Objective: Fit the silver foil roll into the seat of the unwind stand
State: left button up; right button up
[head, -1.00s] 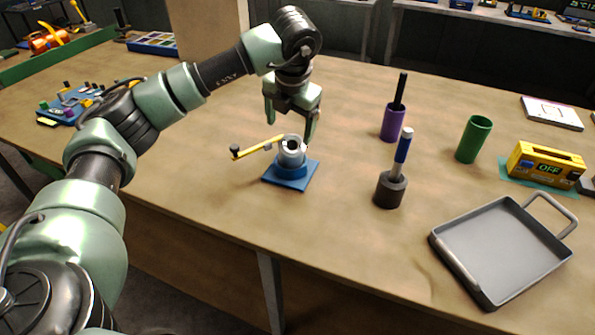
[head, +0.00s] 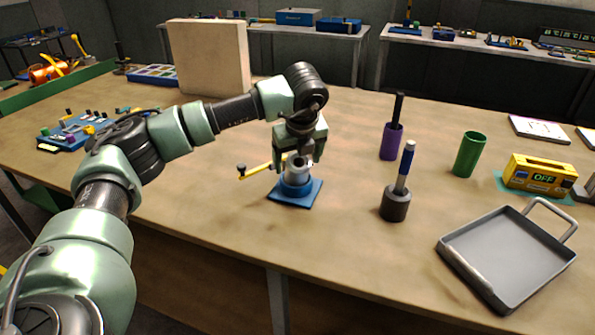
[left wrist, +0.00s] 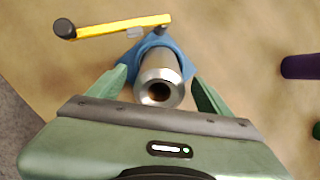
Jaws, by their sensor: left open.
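The silver foil roll (head: 299,165) stands upright on the blue unwind stand (head: 297,192), its lower end at the blue seat. The wrist view shows the roll (left wrist: 160,78) end-on with a dark bore and blue stand (left wrist: 182,58) around its far end. A yellow arm (head: 257,171) with a black knob reaches left from the stand. My left gripper (head: 303,157) is open over the roll, one finger on each side. In the wrist view, gaps show between the fingers and the roll. How deep the roll sits is hidden. My right gripper is out of view.
To the right stand a purple cup (head: 391,143) with a black rod, a dark holder (head: 395,205) with a blue-handled tool, a green cup (head: 468,155), a yellow box (head: 540,175) and a grey tray (head: 448,245). The table in front of the stand is clear.

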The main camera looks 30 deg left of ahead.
pick_arm(q)
jog(key=x, duration=0.4)
jog(key=shift+p, duration=0.3)
grip_shut()
jog(key=shift+r, duration=0.1)
